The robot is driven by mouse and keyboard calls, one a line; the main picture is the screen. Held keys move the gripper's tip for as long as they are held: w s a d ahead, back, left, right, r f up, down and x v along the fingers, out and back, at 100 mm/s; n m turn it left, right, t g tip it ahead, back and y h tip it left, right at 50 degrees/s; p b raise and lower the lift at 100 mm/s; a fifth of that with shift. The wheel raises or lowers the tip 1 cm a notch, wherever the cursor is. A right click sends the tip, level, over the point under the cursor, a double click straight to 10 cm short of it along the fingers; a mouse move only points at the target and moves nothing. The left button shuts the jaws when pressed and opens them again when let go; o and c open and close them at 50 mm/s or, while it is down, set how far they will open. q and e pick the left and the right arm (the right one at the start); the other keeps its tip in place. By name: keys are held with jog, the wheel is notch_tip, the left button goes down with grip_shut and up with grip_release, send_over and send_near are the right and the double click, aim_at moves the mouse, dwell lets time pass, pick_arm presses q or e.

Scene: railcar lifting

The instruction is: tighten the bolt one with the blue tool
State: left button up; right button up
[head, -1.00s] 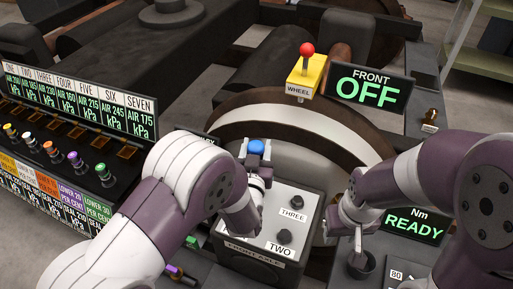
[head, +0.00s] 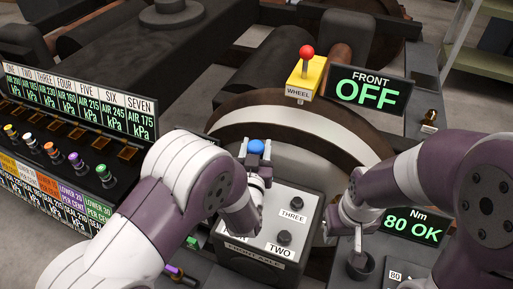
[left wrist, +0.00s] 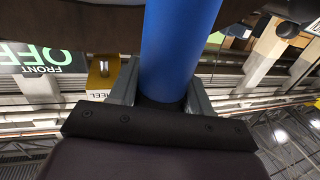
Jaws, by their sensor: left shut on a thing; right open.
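The blue tool (head: 257,146) is upright in my left gripper (head: 257,155), over the left part of the front axle box (head: 268,262). It also fills the middle of the left wrist view (left wrist: 176,50), between the two fingers. Bolt two (head: 284,238) and bolt three (head: 297,203) stand on the box top beside their labels. Bolt one is hidden behind my left arm and gripper, so contact with the tool cannot be seen. The Nm display (head: 411,226) reads "80 OK". My right gripper (head: 357,240) is open above a dark cup (head: 360,265).
A yellow wheel block (head: 304,78) with a red-topped lever stands behind the box. The front display (head: 366,91) reads "OFF". At left is a panel (head: 75,125) with several coloured knobs and kPa readings. A small card (head: 396,275) marked 80 lies at lower right.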

pick_arm(q)
jog(key=shift+r+p, duration=2.1)
jog(key=shift+r, duration=1.15)
jog(key=shift+f, duration=0.1)
